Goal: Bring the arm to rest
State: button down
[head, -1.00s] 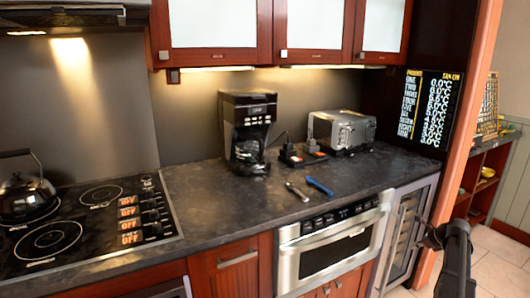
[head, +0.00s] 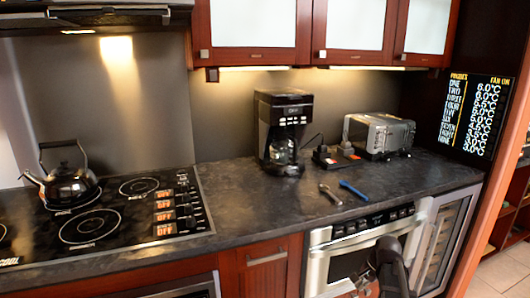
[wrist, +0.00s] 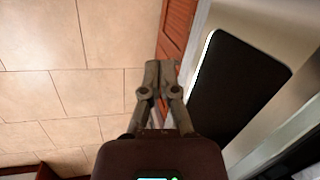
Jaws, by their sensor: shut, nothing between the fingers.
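My gripper (wrist: 156,75) is shut and empty in the wrist view, with its fingertips together. It is above the tiled floor and beside the front of the microwave drawer (wrist: 235,85). In the head view my dark arm shows at the bottom right, in front of the steel microwave drawer (head: 340,262) under the counter. The drawer looks shut. My fingertips are hard to make out in the head view.
The dark counter (head: 255,212) holds a coffee maker (head: 283,130), a toaster (head: 380,134), a wrench-like tool (head: 330,195) and a blue-handled tool (head: 353,190). A kettle (head: 68,187) stands on the cooktop (head: 110,215) at left. A glass-door cooler (head: 440,240) is at right.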

jog(key=s+a+n+g+h, duration=0.2)
jog(key=s+a+n+h, duration=0.1)
jog(key=s+a+n, duration=1.1)
notch_tip(320, 180, up, 18)
jog(key=w+m+p, duration=0.1)
jog(key=m+p, duration=0.1)
jog(key=p, duration=1.6)
jog(key=shift+w+a+f+m, duration=0.2)
jog(key=shift+w+a+m, duration=0.1)
jog(key=shift+w, duration=0.05)
